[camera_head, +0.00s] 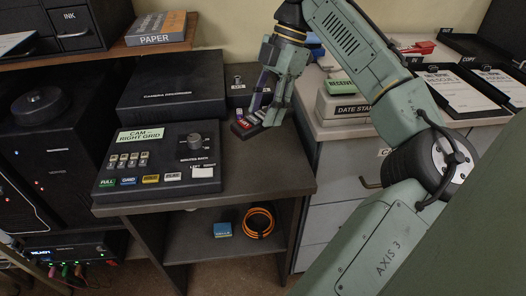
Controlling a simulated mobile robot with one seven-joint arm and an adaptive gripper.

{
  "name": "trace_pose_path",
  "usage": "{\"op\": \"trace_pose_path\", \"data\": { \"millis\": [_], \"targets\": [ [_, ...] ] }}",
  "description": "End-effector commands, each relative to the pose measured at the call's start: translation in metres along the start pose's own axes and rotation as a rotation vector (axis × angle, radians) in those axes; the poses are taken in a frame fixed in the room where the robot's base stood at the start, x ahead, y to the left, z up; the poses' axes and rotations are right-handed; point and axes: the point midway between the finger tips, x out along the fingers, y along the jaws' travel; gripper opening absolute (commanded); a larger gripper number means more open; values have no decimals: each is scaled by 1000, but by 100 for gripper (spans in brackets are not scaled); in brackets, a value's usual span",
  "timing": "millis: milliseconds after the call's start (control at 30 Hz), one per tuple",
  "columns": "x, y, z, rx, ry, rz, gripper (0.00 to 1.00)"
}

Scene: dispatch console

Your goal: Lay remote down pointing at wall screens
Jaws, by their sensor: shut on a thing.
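My gripper (268,106) reaches down over the right rear part of the dark console desk (265,170). It is shut on a small dark remote (243,128) with red and light-coloured buttons. The remote is at or just above the desk top; I cannot tell whether it touches. Its near end sticks out to the lower left of the fingers, and the rest is partly hidden by them. The wall screens are not in view.
A control box labelled "CAM – RIGHT GRID" (160,165) stands left of the remote, with a camera recorder box (172,88) behind it. A cabinet (345,160) with a date stamp box (345,106) stands to the right. The desk front right is clear.

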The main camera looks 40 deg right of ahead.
Motion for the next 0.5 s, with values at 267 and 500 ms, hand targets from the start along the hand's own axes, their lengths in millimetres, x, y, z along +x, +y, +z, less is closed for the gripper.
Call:
{"op": "trace_pose_path", "data": {
  "millis": [267, 500],
  "targets": [
    [44, 0, 18, 0, 3, 1, 10],
    [68, -1, 28, 4, -1, -1, 10]
  ]
}}
